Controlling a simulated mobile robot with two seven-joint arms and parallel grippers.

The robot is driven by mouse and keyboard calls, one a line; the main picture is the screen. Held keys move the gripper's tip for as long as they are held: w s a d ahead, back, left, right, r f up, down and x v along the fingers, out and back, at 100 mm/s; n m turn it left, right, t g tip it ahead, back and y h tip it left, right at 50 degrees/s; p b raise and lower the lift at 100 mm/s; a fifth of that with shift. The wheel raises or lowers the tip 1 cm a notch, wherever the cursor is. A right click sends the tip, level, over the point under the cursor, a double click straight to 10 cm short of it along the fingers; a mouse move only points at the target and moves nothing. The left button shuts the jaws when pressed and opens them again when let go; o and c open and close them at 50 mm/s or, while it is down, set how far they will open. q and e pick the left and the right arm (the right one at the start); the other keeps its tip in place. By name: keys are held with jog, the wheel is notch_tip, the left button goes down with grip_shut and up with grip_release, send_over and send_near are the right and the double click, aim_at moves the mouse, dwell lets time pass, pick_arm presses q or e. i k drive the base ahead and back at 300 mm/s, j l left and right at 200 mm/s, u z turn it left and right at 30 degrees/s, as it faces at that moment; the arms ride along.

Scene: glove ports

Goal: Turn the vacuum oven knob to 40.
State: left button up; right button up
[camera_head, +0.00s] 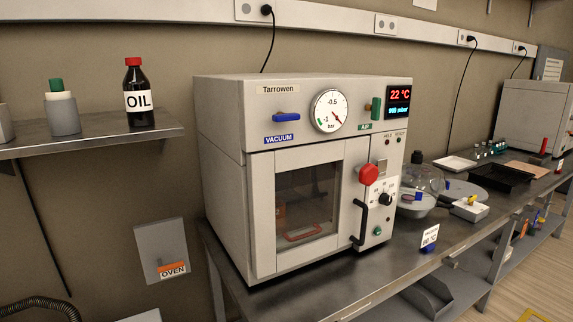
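The vacuum oven (222,160), labelled Tarrowen, stands on the metal bench with its door shut. Its black temperature knob (385,199) sits on the right-hand front panel, with small scale marks around it. The knob's exact setting is too small to read. The display (398,100) above shows 22 °C in red and a mbar value in blue. A red knob (368,174) and a black door handle (359,222) are to the left of the black knob. Neither of my grippers is in view.
A blue VACUUM lever (286,117), a dial gauge (330,110) and a green AIR valve (375,108) are above the door. A glass desiccator (421,180) stands close to the oven's right. A shelf (90,137) with an OIL bottle (138,95) is at left.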

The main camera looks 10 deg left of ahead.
aim_at(386, 199)
jog(key=i+l+u, duration=0.1)
jog(key=l, duration=0.3)
jog(key=i+l+u, duration=0.1)
jog(key=l, duration=0.35)
jog(key=i+l+u, duration=0.1)
jog(key=i+l, duration=0.15)
jog(key=l, duration=0.2)
jog(key=i+l+u, duration=0.1)
jog(key=l, duration=0.35)
jog(key=i+l+u, duration=0.1)
jog(key=l, duration=0.35)
jog(key=i+l+u, duration=0.1)
jog(key=l, duration=0.4)
